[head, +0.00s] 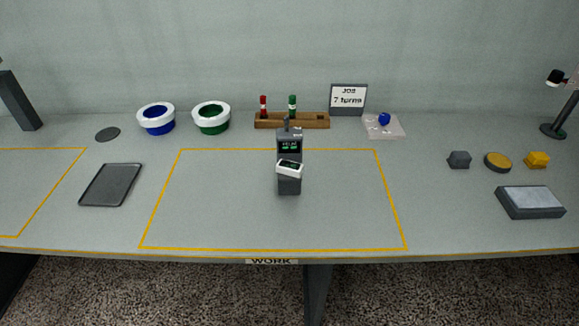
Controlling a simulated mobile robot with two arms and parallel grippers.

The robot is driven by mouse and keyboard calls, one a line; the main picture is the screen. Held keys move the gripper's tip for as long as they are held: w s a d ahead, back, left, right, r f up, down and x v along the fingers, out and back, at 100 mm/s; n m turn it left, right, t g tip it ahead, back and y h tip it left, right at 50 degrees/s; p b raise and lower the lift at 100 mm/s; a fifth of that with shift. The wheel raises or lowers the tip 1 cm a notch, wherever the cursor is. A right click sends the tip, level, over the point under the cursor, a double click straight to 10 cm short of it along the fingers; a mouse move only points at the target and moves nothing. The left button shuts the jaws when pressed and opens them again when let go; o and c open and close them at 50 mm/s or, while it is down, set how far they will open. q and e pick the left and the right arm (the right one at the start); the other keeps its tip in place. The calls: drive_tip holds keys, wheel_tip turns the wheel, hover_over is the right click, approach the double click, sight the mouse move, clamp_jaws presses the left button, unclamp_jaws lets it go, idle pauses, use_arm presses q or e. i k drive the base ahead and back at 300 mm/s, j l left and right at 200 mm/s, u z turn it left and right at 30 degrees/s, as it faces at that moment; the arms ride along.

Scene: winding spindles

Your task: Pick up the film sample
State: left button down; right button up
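No object is labelled as the film sample. A pale, see-through square sheet (396,132) lies flat at the back right of the table, right of the job sign, and could be a film. A small blue round object (384,119) sits on it. I cannot tell whether the sheet is a film or a bag. Neither of my grippers shows in the head view.
A winding device (289,184) stands mid-table. Behind it are white-rimmed blue (157,118) and green (211,118) rings, a wooden rack (310,121) and a job sign (348,98). A dark tray (111,185) lies left. A grey box (530,202) sits right.

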sight(284, 166)
drive_tip(key=z, duration=0.6)
drive_tip(key=j+z, duration=0.35)
drive_tip(key=k+j+z, duration=0.15)
drive_tip(key=z, duration=0.2)
drive_tip(key=k+j+z, duration=0.15)
drive_tip(key=j+z, duration=0.2)
